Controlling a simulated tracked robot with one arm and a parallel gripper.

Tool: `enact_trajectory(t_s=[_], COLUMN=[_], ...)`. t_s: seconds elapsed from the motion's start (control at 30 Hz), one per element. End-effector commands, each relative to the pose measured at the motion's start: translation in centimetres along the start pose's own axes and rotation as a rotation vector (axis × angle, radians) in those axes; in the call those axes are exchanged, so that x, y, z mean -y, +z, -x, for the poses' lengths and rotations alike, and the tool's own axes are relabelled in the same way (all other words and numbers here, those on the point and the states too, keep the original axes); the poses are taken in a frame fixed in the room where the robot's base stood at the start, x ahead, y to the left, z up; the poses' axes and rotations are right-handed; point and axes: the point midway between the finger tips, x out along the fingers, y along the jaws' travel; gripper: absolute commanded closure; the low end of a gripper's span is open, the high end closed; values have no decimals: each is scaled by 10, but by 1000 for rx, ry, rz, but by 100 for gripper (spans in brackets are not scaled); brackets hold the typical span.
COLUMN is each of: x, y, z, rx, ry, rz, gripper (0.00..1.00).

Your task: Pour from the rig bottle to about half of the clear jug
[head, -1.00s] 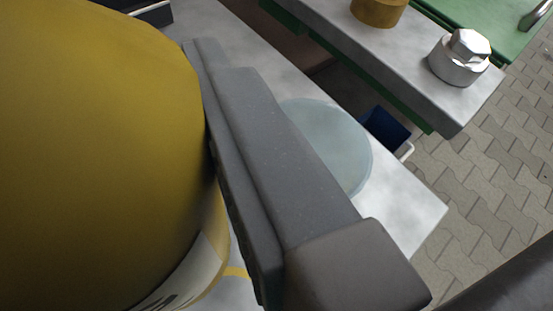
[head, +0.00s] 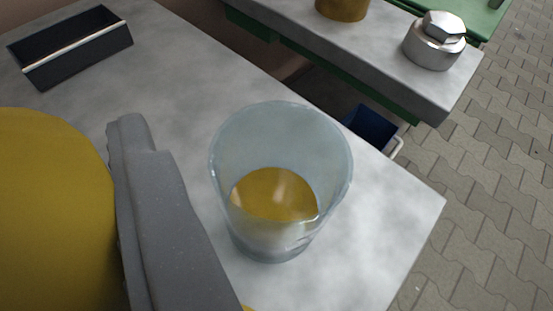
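The rig bottle (head: 50,210) is a large yellow body at the left edge, cut off by the frame. One grey finger of my gripper (head: 160,215) lies along its right side; the other finger is hidden. My gripper is shut on the bottle, whose mouth is out of view. The clear jug (head: 325,165) stands upright on the grey tabletop, just right of the finger and apart from it. A yellow liquid surface shows inside it, roughly midway between rim and base. No stream of liquid is visible.
A black open tray (head: 72,48) lies at the back left. A dark blue container (head: 370,127) is beyond the table edge. The tabletop (head: 370,230) right of the jug is clear.

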Motion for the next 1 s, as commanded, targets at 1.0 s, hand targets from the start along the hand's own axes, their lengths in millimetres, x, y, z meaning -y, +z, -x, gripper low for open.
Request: enact_trajectory(t_s=[1.0], x=[-27], y=[-11], z=[-4], rx=[128], ry=[-141], rz=[-469], gripper=[100])
